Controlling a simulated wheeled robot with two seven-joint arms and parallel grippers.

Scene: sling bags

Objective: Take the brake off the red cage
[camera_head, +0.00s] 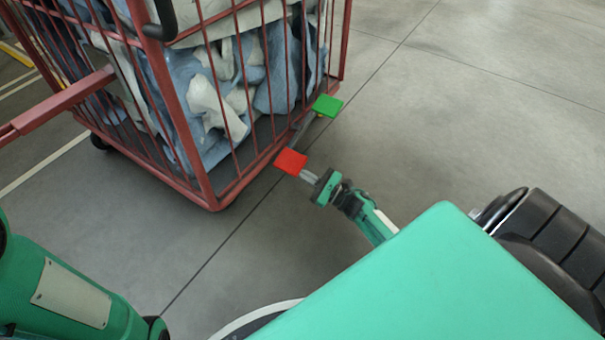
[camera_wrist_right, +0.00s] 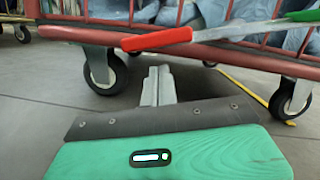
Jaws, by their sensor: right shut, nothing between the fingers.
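The red cage (camera_head: 215,192) stands at the upper left in the head view, filled with blue and white bags. At its lower edge is a pedal bar with a red pedal (camera_head: 291,161) at one end and a green pedal (camera_head: 327,105) at the other. The wrist view shows the red pedal (camera_wrist_right: 157,40) and, at the right edge, the green pedal (camera_wrist_right: 303,15). My right gripper (camera_head: 307,175) is shut and empty, its tips close by the red pedal. In the wrist view its fingers (camera_wrist_right: 158,78) appear just below the red pedal; I cannot tell whether they touch. My left gripper is out of view.
The wrist view shows a caster wheel (camera_wrist_right: 106,73) at the left and another (camera_wrist_right: 290,100) at the right under the cage frame. A red bar (camera_head: 60,101) extends left from the cage. Grey floor (camera_head: 460,110) to the right is clear.

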